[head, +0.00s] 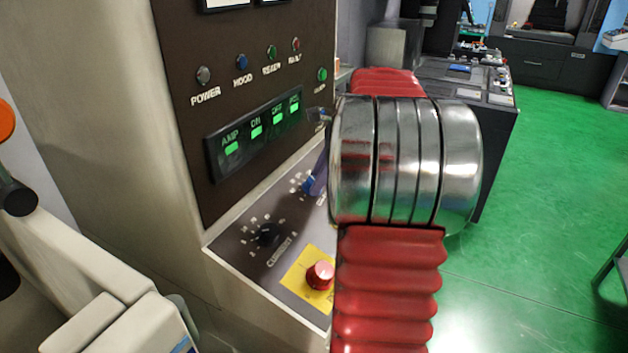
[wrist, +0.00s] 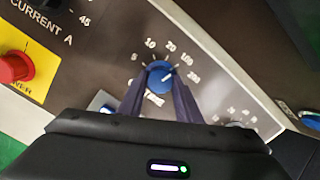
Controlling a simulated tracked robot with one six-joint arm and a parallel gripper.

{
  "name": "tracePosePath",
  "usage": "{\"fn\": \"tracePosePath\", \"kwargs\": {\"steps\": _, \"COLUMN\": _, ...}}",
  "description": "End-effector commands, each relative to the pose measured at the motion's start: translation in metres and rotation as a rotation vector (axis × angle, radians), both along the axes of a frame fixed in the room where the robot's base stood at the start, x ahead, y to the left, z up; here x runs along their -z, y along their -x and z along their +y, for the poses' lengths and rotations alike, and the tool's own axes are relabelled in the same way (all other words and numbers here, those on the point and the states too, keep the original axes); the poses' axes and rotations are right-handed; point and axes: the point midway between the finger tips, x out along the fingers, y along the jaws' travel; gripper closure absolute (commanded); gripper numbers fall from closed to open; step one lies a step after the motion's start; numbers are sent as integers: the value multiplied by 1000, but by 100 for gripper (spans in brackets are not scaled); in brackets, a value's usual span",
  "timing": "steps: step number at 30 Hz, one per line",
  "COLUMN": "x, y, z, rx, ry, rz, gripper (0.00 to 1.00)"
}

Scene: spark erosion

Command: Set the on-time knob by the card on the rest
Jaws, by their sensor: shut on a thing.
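The on-time knob is a blue knob (wrist: 160,73) in the wrist view, inside a printed scale with marks such as 5, 10, 20 and 200. The label below it is partly hidden by my gripper. My gripper (wrist: 158,82) has its two dark fingers on either side of the knob, shut on it. In the head view the blue knob (head: 308,185) shows on the sloping panel, with a finger of my gripper (head: 319,173) at it. The knob's exact setting is too small to read. I cannot make out the card or its rest.
A black current knob (head: 268,235) and a red button (head: 320,275) on a yellow plate sit nearby on the panel. A green display strip (head: 255,133) and several indicator lamps are above. My arm hides the panel's right part. Green floor lies open at right.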

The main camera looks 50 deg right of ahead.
Motion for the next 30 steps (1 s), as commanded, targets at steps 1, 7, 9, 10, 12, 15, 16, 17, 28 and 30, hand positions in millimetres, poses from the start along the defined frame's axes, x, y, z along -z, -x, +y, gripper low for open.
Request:
{"fn": "tracePosePath", "kwargs": {"steps": 1, "x": 4, "y": 3, "z": 2, "rx": -20, "ry": -3, "rz": 11, "gripper": 92}}
{"fn": "tracePosePath", "kwargs": {"steps": 7, "x": 5, "y": 3, "z": 2, "rx": -125, "ry": 33, "rz": 2, "gripper": 92}}
{"fn": "tracePosePath", "kwargs": {"steps": 9, "x": 5, "y": 3, "z": 2, "rx": -174, "ry": 49, "rz": -4, "gripper": 92}}
{"fn": "tracePosePath", "kwargs": {"steps": 10, "x": 5, "y": 3, "z": 2, "rx": -196, "ry": 57, "rz": -6, "gripper": 91}}
{"fn": "tracePosePath", "kwargs": {"steps": 12, "x": 5, "y": 3, "z": 2, "rx": -252, "ry": 77, "rz": -11, "gripper": 91}}
{"fn": "tracePosePath", "kwargs": {"steps": 15, "x": 5, "y": 3, "z": 2, "rx": -339, "ry": 105, "rz": -19, "gripper": 91}}
{"fn": "tracePosePath", "kwargs": {"steps": 16, "x": 5, "y": 3, "z": 2, "rx": -366, "ry": 115, "rz": -22, "gripper": 91}}
{"fn": "tracePosePath", "kwargs": {"steps": 17, "x": 6, "y": 3, "z": 2, "rx": -394, "ry": 124, "rz": -25, "gripper": 91}}
{"fn": "tracePosePath", "kwargs": {"steps": 28, "x": 5, "y": 1, "z": 2, "rx": -725, "ry": 238, "rz": -60, "gripper": 91}}
{"fn": "tracePosePath", "kwargs": {"steps": 30, "x": 5, "y": 1, "z": 2, "rx": -788, "ry": 259, "rz": -66, "gripper": 92}}
